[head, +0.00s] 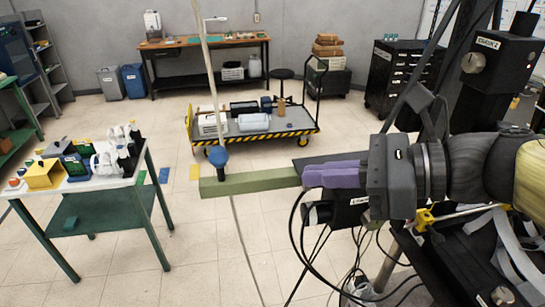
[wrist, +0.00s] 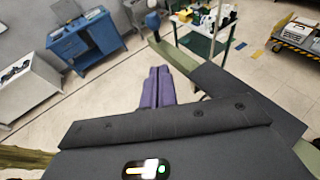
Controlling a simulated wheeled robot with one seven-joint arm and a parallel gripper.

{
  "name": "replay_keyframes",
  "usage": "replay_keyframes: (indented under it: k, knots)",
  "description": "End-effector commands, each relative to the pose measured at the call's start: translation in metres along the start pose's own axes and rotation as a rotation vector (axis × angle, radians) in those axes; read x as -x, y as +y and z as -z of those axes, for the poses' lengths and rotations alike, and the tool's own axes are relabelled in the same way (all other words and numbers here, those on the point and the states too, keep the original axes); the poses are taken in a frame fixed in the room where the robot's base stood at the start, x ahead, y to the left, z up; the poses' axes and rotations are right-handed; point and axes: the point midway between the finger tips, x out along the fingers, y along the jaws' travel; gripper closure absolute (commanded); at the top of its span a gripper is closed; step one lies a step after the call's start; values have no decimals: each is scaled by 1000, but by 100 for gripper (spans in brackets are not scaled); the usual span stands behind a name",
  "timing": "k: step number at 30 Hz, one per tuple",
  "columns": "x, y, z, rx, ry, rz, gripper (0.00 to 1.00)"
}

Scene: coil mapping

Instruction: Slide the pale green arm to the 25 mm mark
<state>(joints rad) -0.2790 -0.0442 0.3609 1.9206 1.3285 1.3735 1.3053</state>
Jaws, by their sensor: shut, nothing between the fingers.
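The pale green arm (head: 255,181) is a long square bar, roughly level in the head view. In the wrist view the shut fingers (wrist: 158,68) lie left of the pale green arm (wrist: 174,56), which passes behind my gripper body. No scale or 25 mm mark is readable.
A black labelled box (head: 345,207) and loose dark cables (head: 300,240) are just below my gripper. A black column unit (head: 503,60) stands at right. A green table with parts (head: 78,212) is at left, and a yellow-edged cart (head: 258,138) stands behind on open floor.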

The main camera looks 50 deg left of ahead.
Motion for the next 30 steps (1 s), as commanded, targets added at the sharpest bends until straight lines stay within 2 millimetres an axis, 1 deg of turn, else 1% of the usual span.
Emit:
replay_keyframes:
  k: [3,12,18,22,30]
  knots:
    - [-21,1,-2,-3,0,-7,100]
    - [-73,0,-2,-4,0,-2,100]
    - [-100,-2,-11,-4,0,3,100]
    - [-110,-2,-12,-3,0,3,100]
    - [-113,-1,-12,-1,0,2,100]
